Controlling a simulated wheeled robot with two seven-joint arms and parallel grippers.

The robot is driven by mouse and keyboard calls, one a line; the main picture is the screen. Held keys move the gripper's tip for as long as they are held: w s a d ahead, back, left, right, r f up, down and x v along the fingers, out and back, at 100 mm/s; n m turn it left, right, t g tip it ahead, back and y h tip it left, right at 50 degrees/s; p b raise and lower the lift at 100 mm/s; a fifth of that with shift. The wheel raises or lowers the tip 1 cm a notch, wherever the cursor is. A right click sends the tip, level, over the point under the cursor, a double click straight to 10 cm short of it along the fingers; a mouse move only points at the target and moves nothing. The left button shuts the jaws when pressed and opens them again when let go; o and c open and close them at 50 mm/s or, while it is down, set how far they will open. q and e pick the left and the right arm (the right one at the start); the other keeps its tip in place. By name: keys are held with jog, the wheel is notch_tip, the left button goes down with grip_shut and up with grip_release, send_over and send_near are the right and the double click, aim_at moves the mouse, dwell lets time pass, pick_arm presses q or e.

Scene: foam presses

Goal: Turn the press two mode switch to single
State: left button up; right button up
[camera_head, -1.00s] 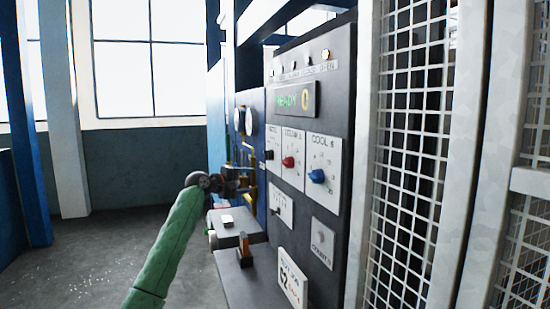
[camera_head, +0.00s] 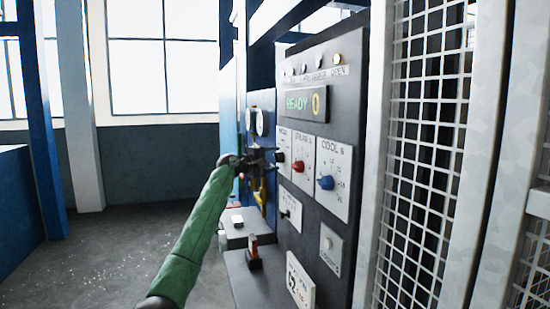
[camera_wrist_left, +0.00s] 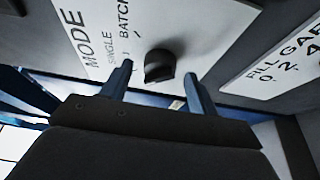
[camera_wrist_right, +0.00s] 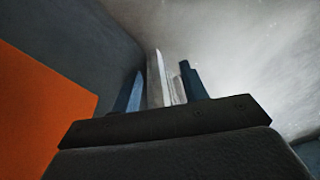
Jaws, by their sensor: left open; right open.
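The mode switch is a black knob (camera_wrist_left: 160,65) on a white plate marked MODE (camera_wrist_left: 82,30), with the words SINGLE and BATCH beside it. In the head view the knob (camera_head: 280,157) is at the left of the dark control panel. My left gripper (camera_wrist_left: 158,76) is open, with one finger on each side of the knob and the tips close to it. I cannot tell whether they touch, or which word the knob points at. In the head view my left gripper (camera_head: 265,159) is at the panel's left edge. My right gripper (camera_wrist_right: 161,72) is open, away from the panel.
A red knob (camera_head: 298,167) and a blue knob (camera_head: 325,182) sit right of the mode switch. The display (camera_head: 305,104) reads READY 0. A grey ledge (camera_head: 240,234) juts out below. A white mesh guard (camera_head: 430,150) stands at the right. An orange surface (camera_wrist_right: 40,110) is near my right gripper.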

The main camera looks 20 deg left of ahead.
pick_arm(q)
jog(key=shift+w+d, duration=0.3)
jog(key=shift+w, duration=0.15)
pick_arm(e)
jog(key=shift+s+d+f, duration=0.1)
jog(key=shift+s+f, duration=0.05)
jog(key=shift+f, duration=0.65)
pick_arm(q)
jog(key=shift+f, duration=0.1)
jog(key=c, duration=1)
pick_arm(e)
jog(key=shift+s, duration=0.1)
pick_arm(q)
jog(key=shift+o, duration=0.2)
